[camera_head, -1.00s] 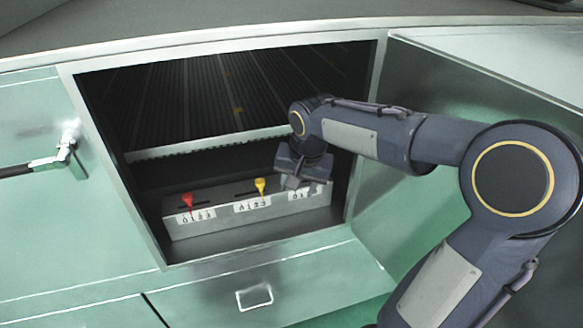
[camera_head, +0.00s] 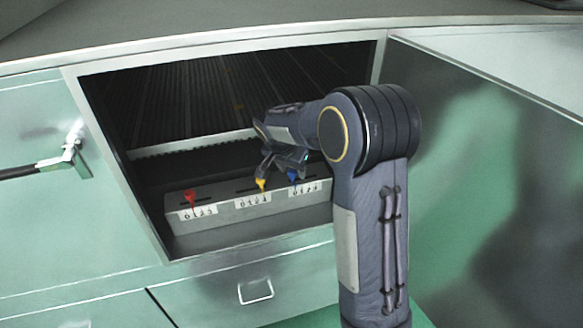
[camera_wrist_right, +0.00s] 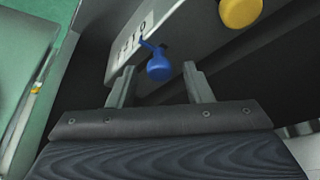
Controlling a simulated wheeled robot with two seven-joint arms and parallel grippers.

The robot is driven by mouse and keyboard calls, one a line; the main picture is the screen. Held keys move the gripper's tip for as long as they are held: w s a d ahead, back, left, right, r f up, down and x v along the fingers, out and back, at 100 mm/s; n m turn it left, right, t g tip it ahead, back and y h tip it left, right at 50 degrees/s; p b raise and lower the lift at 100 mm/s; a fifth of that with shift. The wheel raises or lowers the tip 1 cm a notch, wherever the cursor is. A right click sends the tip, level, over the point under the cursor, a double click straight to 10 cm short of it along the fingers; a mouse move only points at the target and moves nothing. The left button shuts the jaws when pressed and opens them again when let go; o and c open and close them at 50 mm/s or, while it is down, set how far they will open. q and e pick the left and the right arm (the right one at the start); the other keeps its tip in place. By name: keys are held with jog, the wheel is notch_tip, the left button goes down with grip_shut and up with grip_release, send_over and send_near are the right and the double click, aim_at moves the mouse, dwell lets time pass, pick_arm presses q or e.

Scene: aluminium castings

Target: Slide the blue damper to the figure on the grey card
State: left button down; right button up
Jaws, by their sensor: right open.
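The blue damper (camera_head: 293,176) is a small knob at the right end of a grey slotted box, above a white numbered label (camera_head: 305,188). In the right wrist view the blue knob (camera_wrist_right: 159,68) sits between and just ahead of my right fingertips, with its label (camera_wrist_right: 130,42) behind it. My right gripper (camera_head: 281,166) is open over the box; its two fingers also show in the wrist view (camera_wrist_right: 160,78), apart from the knob. I cannot make out a grey card in either view. My left gripper is not in view.
The grey box (camera_head: 230,215) sits inside an open compartment with a metal frame (camera_head: 118,185). A yellow knob (camera_head: 261,184) and a red knob (camera_head: 190,197) stand along it to the left. A green door (camera_head: 480,200) stands open at right.

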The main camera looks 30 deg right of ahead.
jog(key=shift+f, duration=0.1)
grip_shut()
jog(key=b, duration=0.1)
send_over(317, 173)
jog(key=a, duration=0.2)
jog(key=shift+s, duration=0.4)
jog(key=shift+c, duration=1.4)
grip_release()
jog(key=shift+o, duration=1.4)
jog(key=shift+d, duration=0.1)
